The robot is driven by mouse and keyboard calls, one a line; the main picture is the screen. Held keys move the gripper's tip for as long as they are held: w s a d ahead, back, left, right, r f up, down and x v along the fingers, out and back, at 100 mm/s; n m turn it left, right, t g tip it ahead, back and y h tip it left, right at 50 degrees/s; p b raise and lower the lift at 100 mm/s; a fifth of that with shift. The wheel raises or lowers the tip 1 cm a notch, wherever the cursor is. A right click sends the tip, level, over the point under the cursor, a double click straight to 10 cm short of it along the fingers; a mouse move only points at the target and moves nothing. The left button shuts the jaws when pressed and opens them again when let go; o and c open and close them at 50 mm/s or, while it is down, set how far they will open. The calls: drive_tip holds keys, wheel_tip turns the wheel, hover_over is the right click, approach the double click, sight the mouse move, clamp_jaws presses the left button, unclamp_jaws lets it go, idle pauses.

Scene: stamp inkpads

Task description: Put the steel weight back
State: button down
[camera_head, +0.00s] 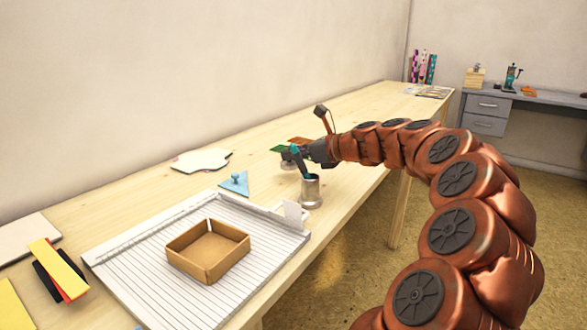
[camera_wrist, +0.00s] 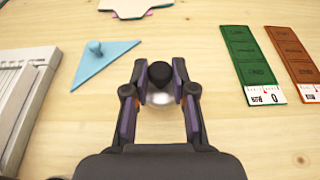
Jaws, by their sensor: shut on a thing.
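The steel weight (camera_wrist: 159,98) has a silver body and a black knob on top. In the wrist view my gripper (camera_wrist: 160,74) is shut on the knob, a finger on either side. In the head view the weight (camera_head: 287,164) shows as a small silver shape below my gripper (camera_head: 291,155), partly hidden by the fingers. I cannot tell whether its base touches the table. The weight is behind and left of a steel cup (camera_head: 312,192) that has a teal item standing in it.
A blue triangle with a knob (camera_head: 234,183) lies left of my gripper. Green (camera_wrist: 252,65) and rust-brown (camera_wrist: 297,62) strips lie to the right in the wrist view. A cardboard tray (camera_head: 208,268) sits on a ribbed white board (camera_head: 130,275). Bare wood (camera_head: 400,110) shows farther along the table.

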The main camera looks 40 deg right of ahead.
sight(295, 164)
wheel_tip(295, 164, down, 3)
drive_tip(key=shift+f+b, duration=0.1)
drive_tip(key=shift+b, duration=0.45)
drive_tip(key=c, duration=1)
unclamp_jaws()
drive_tip(key=shift+o, duration=0.2)
drive_tip(key=shift+s+r, duration=0.15)
drive_tip(key=shift+r, duration=0.05)
drive_tip(key=p+v, duration=0.3)
drive_tip(key=v, duration=0.8)
drive_tip(key=shift+s+d+r+p, duration=0.1)
drive_tip(key=shift+s+p, duration=0.2)
drive_tip(key=shift+s, duration=0.1)
